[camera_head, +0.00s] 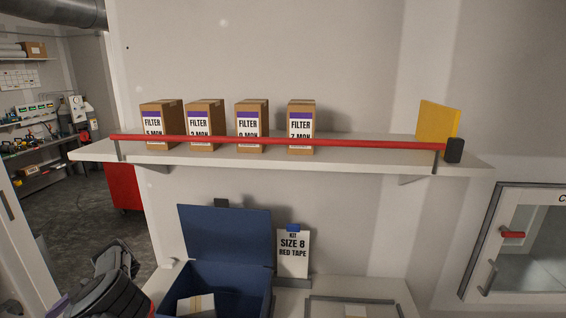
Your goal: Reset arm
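A dark grey and black part of what looks like my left arm shows at the lower left edge. No gripper fingers can be made out on it. My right arm and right gripper are out of view. The task names no object.
A white shelf (362,156) carries several filter boxes (252,122) and a yellow panel (438,119), behind a red bar (340,143). Below, an open blue box (226,236) stands beside a "SIZE 8 RED TAPE" card (293,256). A red-handled door (520,260) is at right.

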